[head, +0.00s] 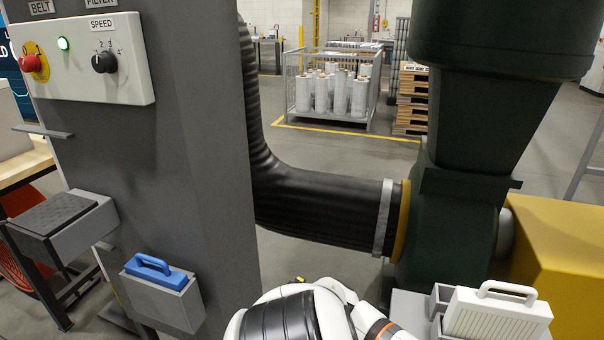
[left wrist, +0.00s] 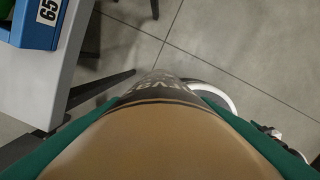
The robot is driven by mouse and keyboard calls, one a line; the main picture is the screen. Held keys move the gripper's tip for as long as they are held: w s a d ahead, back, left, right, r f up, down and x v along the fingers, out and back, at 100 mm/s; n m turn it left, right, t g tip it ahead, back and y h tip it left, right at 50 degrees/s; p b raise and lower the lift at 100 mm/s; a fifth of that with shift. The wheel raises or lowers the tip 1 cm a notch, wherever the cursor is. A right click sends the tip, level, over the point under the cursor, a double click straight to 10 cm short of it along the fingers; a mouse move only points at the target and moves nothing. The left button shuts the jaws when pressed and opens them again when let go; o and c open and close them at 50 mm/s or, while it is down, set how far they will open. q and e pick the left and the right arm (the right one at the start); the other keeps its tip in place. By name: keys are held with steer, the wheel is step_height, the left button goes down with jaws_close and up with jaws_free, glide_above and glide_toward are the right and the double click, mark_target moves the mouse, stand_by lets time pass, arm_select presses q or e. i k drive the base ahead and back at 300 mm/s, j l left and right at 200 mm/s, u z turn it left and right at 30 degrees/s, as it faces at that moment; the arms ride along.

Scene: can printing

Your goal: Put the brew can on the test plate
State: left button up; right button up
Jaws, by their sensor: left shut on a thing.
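A large tan can (left wrist: 160,145) with a dark printed band fills the lower middle of the left wrist view. Part of its lettering shows, upside down, but I cannot read the full name. My left gripper (left wrist: 160,100) is shut on this can, with a green finger along each side. Neither the can nor the left gripper shows in the head view. A dark textured plate (head: 54,212) tops a grey box at the left of the head view. I cannot tell whether it is the test plate. My right gripper is not in view.
A grey column carries a control panel (head: 85,62) and a holder with a blue-handled block (head: 155,268). A black hose (head: 320,207) runs to a green machine (head: 450,240). In the left wrist view, a blue object (left wrist: 32,22) sits on a grey surface (left wrist: 70,60).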

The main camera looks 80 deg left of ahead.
mark_target(54, 210)
steer(key=k+u, duration=0.1)
steer(key=u, duration=0.4)
steer(key=j+u, duration=0.1)
steer(key=u, duration=0.35)
steer(key=k+j+u, duration=0.1)
steer(key=u, duration=0.4)
steer(key=k+j+u, duration=0.1)
steer(key=u, duration=0.35)
steer(key=k+j+u, duration=0.1)
steer(key=j+u, duration=0.35)
steer(key=j, duration=0.65)
steer(key=j+u, duration=0.4)
steer(key=j, duration=0.65)
steer(key=i, duration=0.05)
